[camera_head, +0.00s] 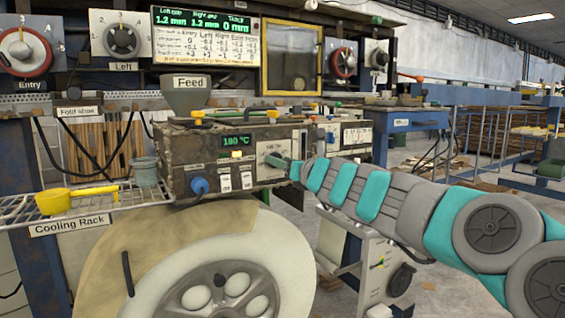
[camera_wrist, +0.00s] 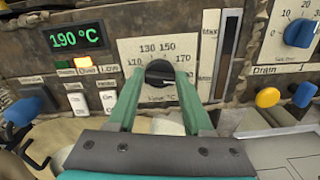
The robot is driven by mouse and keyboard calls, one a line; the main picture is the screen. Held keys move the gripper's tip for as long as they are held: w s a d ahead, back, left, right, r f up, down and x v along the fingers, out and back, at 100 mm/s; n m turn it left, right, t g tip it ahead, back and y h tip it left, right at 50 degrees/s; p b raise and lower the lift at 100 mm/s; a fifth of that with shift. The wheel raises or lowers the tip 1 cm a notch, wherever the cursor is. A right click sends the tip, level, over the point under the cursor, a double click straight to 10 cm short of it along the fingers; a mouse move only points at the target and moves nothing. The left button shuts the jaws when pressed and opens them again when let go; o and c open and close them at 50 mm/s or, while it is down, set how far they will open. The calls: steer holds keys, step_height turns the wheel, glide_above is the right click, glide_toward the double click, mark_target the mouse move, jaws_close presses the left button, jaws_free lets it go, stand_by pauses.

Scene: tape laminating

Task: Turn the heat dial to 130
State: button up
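The heat dial (camera_wrist: 160,73) is a round black knob on a pale plate marked "Wax °C", with 130 and 150 above it and 170 to its right. The knob's bar lies nearly level, and its pointer end is hard to make out. The display (camera_wrist: 76,38) on the same box reads 190 °C in the wrist view; it is small in the head view (camera_head: 237,141). My gripper (camera_wrist: 161,80) faces the dial with its two green fingers apart, one on each side of the knob. Contact with the knob is not clear. In the head view my gripper (camera_head: 283,163) covers the dial.
White switches (camera_wrist: 92,103) and a blue knob (camera_wrist: 28,108) lie left of the dial. A cooling rack (camera_head: 75,208) with a yellow scoop (camera_head: 75,199) stands at left.

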jaws_close()
steer(key=shift+n, duration=0.3)
steer(key=n+b, duration=0.4)
steer(key=n, duration=0.3)
steer(key=n+b, duration=0.4)
steer(key=n, duration=0.4)
steer(key=f+n+b, duration=0.1)
steer(key=n+b, duration=0.3)
steer(key=n, duration=0.4)
steer(key=shift+s+a+b, duration=0.15)
steer(key=shift+a+b, duration=0.15)
steer(key=shift+r, duration=0.1)
stand_by(0.4)
